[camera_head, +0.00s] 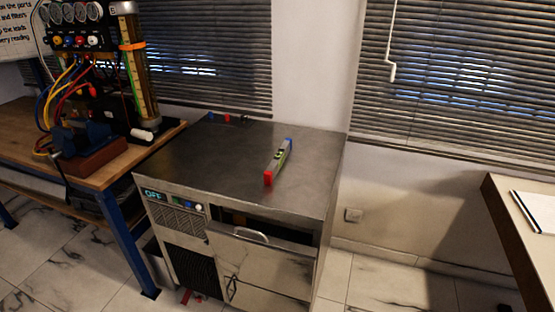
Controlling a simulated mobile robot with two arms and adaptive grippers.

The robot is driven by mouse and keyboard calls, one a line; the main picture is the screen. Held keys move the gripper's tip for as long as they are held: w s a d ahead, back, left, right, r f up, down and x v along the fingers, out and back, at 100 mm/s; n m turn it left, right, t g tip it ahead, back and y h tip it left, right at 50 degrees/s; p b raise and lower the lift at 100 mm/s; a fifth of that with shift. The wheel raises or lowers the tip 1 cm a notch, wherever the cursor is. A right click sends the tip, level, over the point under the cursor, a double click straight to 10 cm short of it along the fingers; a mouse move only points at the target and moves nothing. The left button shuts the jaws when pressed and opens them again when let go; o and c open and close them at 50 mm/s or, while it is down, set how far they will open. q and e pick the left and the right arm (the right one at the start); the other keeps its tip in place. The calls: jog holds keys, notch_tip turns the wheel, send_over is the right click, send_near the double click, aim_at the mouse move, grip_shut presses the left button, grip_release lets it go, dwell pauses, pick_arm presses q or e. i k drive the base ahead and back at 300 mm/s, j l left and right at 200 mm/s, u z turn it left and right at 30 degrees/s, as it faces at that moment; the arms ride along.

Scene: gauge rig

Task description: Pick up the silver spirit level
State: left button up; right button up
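The spirit level (279,162) lies on the bare metal top of a steel cabinet, right of the middle of that top. Its body looks silver-grey with a green-yellow vial part, a red end cap toward me and a blue end cap away from me. It lies slightly slanted, with the blue end farther right. Neither of my grippers shows in the head view, and nothing touches the level.
The steel cabinet (200,160) has a partly open drawer front with a handle. Small red and blue items (226,117) sit at its back edge. A wooden bench (120,170) with a gauge rig and blue vise (88,140) stands left. Another table (507,200) is at right.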

aim_at(272, 171)
jog(key=i+j+z, duration=0.15)
jog(key=z, duration=0.2)
jog(key=i+j+z, duration=0.45)
jog(key=z, duration=0.25)
